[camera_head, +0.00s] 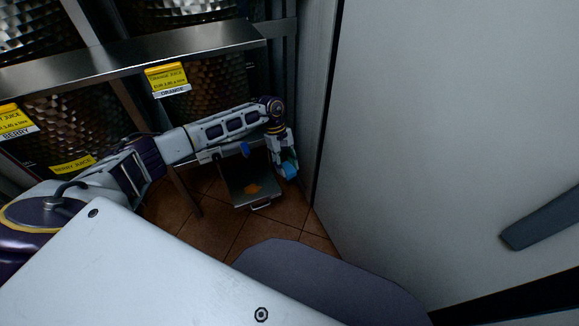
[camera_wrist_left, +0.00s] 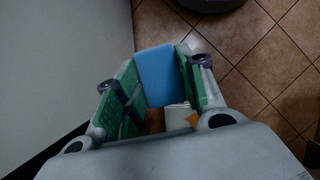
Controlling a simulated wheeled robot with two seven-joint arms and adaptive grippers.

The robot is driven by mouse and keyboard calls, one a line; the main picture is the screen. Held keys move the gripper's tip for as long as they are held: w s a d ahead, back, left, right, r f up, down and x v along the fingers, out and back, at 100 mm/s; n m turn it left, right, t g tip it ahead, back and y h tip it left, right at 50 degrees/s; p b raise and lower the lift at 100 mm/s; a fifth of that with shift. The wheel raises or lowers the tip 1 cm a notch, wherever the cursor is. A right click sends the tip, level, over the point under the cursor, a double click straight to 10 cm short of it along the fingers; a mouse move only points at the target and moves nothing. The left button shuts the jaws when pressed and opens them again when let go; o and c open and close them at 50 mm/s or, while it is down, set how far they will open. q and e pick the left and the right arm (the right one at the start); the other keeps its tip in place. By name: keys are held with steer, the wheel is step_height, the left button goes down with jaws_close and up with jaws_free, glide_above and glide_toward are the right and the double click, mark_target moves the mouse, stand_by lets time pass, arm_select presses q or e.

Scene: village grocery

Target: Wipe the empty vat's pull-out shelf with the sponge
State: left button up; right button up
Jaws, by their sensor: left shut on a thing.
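The pull-out shelf (camera_head: 236,187) is a small grey metal tray with a front handle, low down under the vat labelled orange (camera_head: 215,92). An orange stain (camera_head: 253,189) lies on it. My left gripper (camera_head: 288,171) is at the shelf's right side and shut on a blue sponge (camera_head: 290,170). In the left wrist view the sponge (camera_wrist_left: 157,75) sits between the green finger pads, with part of the shelf (camera_wrist_left: 177,117) and a bit of orange (camera_wrist_left: 193,119) below it. I cannot tell whether the sponge touches the shelf. My right gripper is not in view.
A large white panel with a grey handle (camera_head: 540,220) stands close on the right of the left gripper. Metal vats with yellow labels (camera_head: 166,78) stand behind a steel ledge (camera_head: 130,58). Brown floor tiles (camera_head: 215,236) show in front of the shelf.

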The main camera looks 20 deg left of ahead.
arm_select(q)
steer(key=w+a+f+n+t+y+b, duration=0.2)
steer(key=a+f+n+t+b, duration=0.1)
steer(key=a+f+n+b, duration=0.7)
steer(key=w+a+f+n+t+y+b, duration=0.2)
steer(key=a+f+n+b, duration=0.9)
steer(key=a+f, duration=0.7)
steer(key=shift+w+a+f+n+t, duration=0.2)
steer(key=shift+f+n+t, duration=0.6)
steer(key=shift+f+n, duration=0.8)
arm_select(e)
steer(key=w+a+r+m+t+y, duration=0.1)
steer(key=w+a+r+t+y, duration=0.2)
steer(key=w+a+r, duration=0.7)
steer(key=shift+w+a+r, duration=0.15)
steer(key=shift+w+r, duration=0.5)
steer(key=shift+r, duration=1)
arm_select(q)
steer(key=shift+r, duration=0.15)
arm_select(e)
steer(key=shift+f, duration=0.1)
